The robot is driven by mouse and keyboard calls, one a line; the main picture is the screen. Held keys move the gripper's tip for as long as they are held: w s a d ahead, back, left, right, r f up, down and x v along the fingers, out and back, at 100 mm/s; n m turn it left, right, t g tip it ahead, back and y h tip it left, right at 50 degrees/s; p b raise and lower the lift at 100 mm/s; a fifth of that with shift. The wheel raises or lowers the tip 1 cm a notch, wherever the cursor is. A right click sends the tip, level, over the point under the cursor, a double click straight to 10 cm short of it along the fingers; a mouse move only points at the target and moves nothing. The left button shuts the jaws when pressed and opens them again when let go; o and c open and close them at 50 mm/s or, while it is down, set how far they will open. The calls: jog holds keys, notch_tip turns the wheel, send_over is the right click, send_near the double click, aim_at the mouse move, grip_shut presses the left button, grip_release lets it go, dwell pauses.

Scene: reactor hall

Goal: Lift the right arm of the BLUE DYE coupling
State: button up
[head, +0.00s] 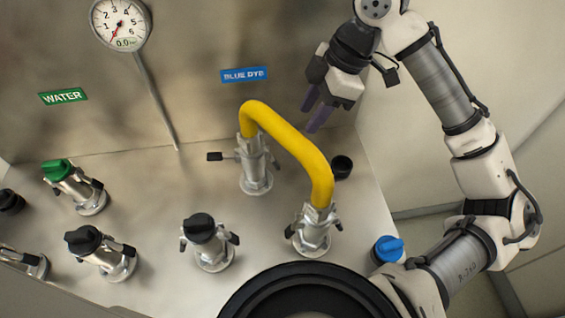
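The BLUE DYE coupling (255,172) is a silver fitting standing on the steel deck below the blue BLUE DYE label (244,75). One end of a yellow hose (290,142) sits on its top. Its left arm (216,156) sticks out to the side, with a dark tip. Its right arm (274,160) hangs down close to the body, partly under the hose. My gripper (310,119) is up and to the right of the coupling, pointing down-left. Its purple fingers are apart with nothing between them, and they touch nothing that I can see.
The hose's other end sits on a nearer coupling (312,238). Black-capped couplings (209,250) and a green-capped one (75,190) stand left. A gauge (120,24) hangs on the back wall. A dark cup (341,167) and a blue-topped piece (387,248) lie to the right.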

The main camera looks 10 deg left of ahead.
aim_at(279, 165)
jog(key=p+x, duration=0.1)
jog(key=x, duration=1.3)
jog(key=shift+w+a+f, duration=0.1)
jog(key=shift+a+f, duration=0.05)
jog(key=shift+f, duration=0.25)
jog(key=shift+c, duration=0.4)
